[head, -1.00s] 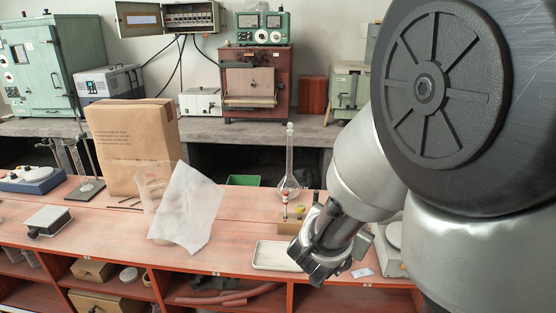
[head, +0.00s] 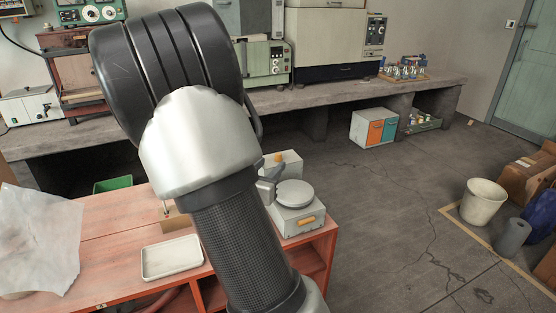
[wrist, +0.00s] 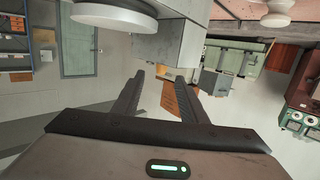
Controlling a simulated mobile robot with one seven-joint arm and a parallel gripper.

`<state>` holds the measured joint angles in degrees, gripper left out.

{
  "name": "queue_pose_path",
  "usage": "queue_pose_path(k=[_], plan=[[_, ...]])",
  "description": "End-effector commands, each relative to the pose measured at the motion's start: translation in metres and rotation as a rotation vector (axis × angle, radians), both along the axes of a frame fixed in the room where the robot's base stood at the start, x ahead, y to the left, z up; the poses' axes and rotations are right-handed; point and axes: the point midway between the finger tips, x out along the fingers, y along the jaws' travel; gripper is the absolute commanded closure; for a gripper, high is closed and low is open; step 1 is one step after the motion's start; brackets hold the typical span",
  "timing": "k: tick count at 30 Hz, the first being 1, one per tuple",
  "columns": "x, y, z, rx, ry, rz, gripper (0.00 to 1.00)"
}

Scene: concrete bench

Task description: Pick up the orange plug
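A small orange piece (head: 279,158), which looks like the orange plug, shows on top of a pale box (head: 288,166) behind the round-plated scale in the head view. It is small there, and I cannot make it out for certain in the wrist view. My gripper (wrist: 160,79) is open in the wrist view, with its two dark fingers apart and nothing gripped between them. In the head view my arm hides most of the gripper.
The scale (head: 294,196) stands at the bench's right end and shows upside down in the wrist view (wrist: 113,12). A white tray (head: 172,258) and crumpled sheet (head: 38,240) lie left of my arm. Open floor is at right, with a white bucket (head: 483,203).

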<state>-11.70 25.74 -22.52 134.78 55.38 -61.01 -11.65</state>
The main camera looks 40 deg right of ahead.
Motion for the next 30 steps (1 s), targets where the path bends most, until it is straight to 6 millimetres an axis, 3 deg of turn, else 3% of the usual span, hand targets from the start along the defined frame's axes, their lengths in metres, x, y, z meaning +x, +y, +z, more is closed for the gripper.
queue_pose_path(k=[15, 24, 30], plan=[[0.031, -0.046, -0.004, 0.0, 0.0, -0.001, 0.61], [0.033, -0.05, -0.004, 0.001, 0.0, 0.001, 0.61], [0.033, -0.05, -0.004, 0.001, 0.0, 0.001, 0.95]])
